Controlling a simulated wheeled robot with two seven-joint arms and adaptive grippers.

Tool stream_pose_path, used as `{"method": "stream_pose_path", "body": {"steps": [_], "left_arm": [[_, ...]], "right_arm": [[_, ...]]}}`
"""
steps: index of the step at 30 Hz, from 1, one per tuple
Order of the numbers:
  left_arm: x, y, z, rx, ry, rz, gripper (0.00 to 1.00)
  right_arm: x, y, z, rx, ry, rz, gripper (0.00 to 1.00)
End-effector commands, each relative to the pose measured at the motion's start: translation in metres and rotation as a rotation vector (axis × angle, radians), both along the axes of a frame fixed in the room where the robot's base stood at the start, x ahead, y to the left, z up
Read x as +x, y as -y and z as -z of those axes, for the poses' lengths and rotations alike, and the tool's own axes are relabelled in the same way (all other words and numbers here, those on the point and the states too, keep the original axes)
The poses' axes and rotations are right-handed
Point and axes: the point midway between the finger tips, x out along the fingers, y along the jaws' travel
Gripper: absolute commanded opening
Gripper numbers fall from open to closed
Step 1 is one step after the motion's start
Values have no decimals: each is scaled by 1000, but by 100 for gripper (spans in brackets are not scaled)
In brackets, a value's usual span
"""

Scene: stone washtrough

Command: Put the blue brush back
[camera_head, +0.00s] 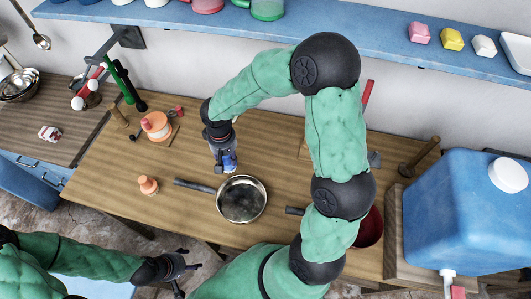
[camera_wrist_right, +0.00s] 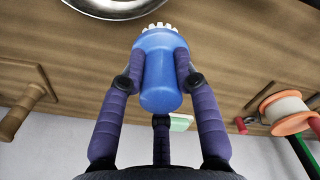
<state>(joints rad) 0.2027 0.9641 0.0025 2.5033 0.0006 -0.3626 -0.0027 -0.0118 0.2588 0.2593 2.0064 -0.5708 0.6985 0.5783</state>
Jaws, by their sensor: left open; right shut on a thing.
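The blue brush (camera_wrist_right: 158,80) has a rounded blue body and short white bristles, which point to the top of the right wrist view. My right gripper (camera_wrist_right: 153,82) is shut on it, with purple fingers on both sides of the body. In the head view the right gripper (camera_head: 224,155) points down above the wooden table, just behind the pan, and a small part of the blue brush (camera_head: 229,163) shows at its tip. My left gripper (camera_head: 187,272) is open and empty at the lower left, in front of the table.
A dark-handled pan (camera_head: 242,199) lies on the table. An orange spool (camera_head: 156,126) and an orange object (camera_head: 148,185) stand to the left. A blue tank (camera_head: 455,210) stands at right. A blue shelf (camera_head: 330,32) runs along the wall. My right arm hides part of the table.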

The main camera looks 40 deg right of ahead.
Motion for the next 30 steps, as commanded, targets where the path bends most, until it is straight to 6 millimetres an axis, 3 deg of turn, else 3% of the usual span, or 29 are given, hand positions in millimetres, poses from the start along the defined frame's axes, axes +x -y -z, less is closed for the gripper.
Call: {"method": "stream_pose_path", "body": {"steps": [16,24,30], "left_arm": [[0,0,-13,0,1,0,66],[0,0,-16,0,0,0,66],[0,0,-13,0,0,0,66]], "right_arm": [[-59,33,-56,1,6,258,0],[-75,38,-65,4,4,327,0],[-69,54,-57,4,2,339,0]]}}
